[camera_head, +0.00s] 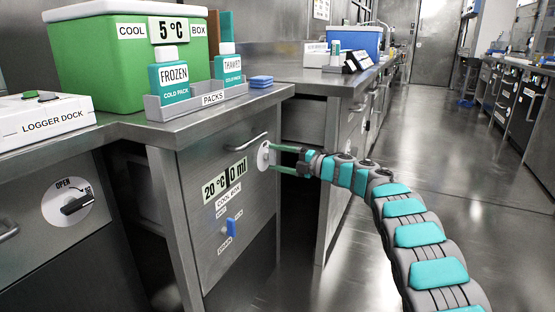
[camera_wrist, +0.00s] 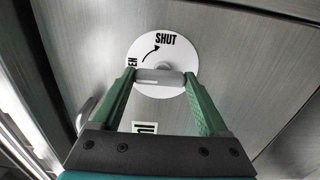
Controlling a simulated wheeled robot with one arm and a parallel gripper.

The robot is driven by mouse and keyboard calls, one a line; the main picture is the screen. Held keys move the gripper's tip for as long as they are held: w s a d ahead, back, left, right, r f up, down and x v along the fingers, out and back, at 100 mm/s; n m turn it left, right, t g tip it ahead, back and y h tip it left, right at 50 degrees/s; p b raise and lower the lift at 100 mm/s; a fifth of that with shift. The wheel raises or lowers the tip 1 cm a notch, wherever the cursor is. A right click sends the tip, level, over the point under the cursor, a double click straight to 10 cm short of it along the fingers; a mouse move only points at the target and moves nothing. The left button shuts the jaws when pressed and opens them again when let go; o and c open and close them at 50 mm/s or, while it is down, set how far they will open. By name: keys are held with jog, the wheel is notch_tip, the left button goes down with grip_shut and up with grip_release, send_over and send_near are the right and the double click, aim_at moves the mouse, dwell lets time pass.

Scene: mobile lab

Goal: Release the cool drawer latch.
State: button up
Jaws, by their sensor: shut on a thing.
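The cool drawer (camera_head: 211,222) is a grey metal front with a "20°C 0 ml" display and a "COOL BOX" label; it looks closed. Its latch is a white round plate (camera_head: 264,155) at the upper right of the front. In the wrist view the plate (camera_wrist: 163,53) reads "SHUT" at the top, with a partly hidden word ending in "EN" at left and a curved arrow towards "SHUT". A grey latch handle (camera_wrist: 158,77) lies crosswise over the plate. My gripper (camera_wrist: 160,74) is shut on this handle, one green finger at each end. The gripper also shows in the head view (camera_head: 272,156).
A bar handle (camera_head: 245,143) and a blue switch (camera_head: 231,227) are on the same front. Above stand a green cool box (camera_head: 105,70) and a packs rack (camera_head: 195,104). A logger dock (camera_head: 40,122) is at left. The floor (camera_head: 455,170) at right is clear.

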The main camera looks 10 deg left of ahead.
jog(key=o, duration=1.2)
jog(key=shift+o, duration=0.2)
jog(key=v, duration=0.7)
jog(key=shift+s+d, duration=0.15)
jog(key=shift+d, duration=0.2)
